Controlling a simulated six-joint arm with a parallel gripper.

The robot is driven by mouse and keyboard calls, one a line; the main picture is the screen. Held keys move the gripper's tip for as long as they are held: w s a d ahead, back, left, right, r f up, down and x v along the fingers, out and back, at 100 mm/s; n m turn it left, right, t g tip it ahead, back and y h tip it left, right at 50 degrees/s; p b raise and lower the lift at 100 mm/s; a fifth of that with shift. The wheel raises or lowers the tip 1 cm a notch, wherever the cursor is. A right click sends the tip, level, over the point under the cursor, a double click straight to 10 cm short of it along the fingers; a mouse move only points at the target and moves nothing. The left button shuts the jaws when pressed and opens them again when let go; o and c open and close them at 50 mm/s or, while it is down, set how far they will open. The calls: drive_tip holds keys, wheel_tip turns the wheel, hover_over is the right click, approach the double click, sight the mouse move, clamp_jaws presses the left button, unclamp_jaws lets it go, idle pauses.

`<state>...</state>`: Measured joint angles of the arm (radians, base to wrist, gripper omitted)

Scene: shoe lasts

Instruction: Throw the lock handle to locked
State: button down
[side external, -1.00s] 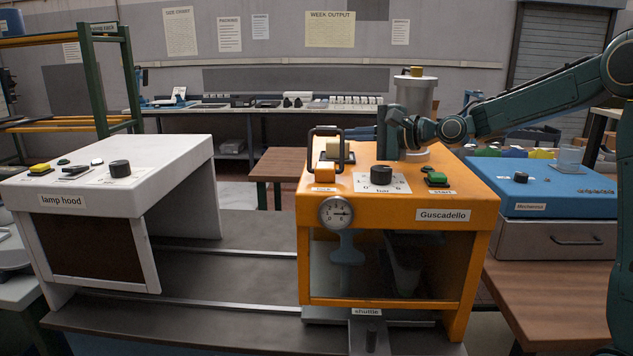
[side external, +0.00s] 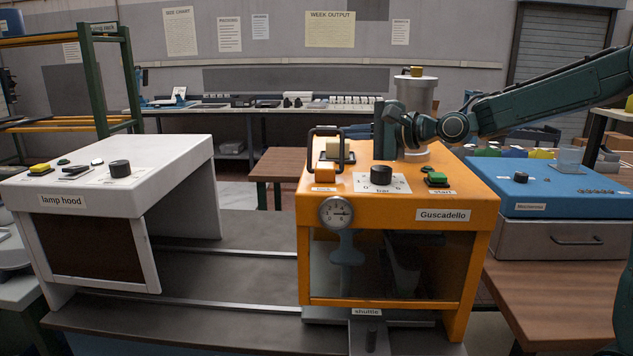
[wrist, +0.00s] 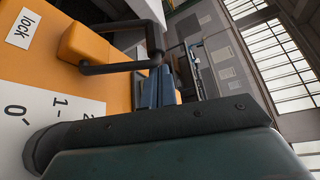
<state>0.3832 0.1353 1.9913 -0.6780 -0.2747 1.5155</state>
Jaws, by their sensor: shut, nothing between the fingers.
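The lock handle (side external: 312,152) is a black bar loop standing upright on an orange block at the left of the orange Guscadello machine's top (side external: 450,190). A label reading "lock" sits in front of it. My gripper (side external: 350,131) is shut and empty, with its blue-grey fingers pointing left beside the handle's upper part. In the wrist view the handle (wrist: 110,67) shows close by, with my gripper's fingertips (wrist: 155,88) next to its bar. I cannot tell whether they touch it.
A black pressure knob (side external: 380,175) and a green start button (side external: 437,179) stand on the same top, below my wrist. A gauge (side external: 335,212) hangs on the front edge. The white lamp hood (side external: 110,180) is at the left, a blue machine (side external: 540,185) at the right.

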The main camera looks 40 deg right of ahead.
drive_tip(key=shift+s+a+r+n+t, duration=0.3)
drive_tip(key=shift+n+t, duration=0.1)
drive_tip(key=shift+n, duration=0.1)
idle(0.3)
drive_tip(key=shift+s+a+r+n, duration=0.1)
drive_tip(key=shift+s+a+n, duration=0.1)
drive_tip(key=shift+n, duration=0.1)
drive_tip(key=shift+s+a+r+n+t, duration=0.25)
drive_tip(key=shift+s+a+n+t, duration=0.45)
drive_tip(key=shift+n, duration=0.4)
drive_tip(key=shift+s+a+r, duration=0.1)
drive_tip(key=shift+s+a, duration=0.9)
drive_tip(key=shift+a, duration=0.05)
drive_tip(key=shift+s+a+f, duration=0.2)
drive_tip(key=shift+s+a, duration=0.3)
drive_tip(key=shift+s, duration=0.05)
drive_tip(key=shift+s+a+f, duration=0.25)
drive_tip(key=shift+a, duration=0.05)
drive_tip(key=shift+s+a+f, duration=0.1)
drive_tip(key=shift+a, duration=0.05)
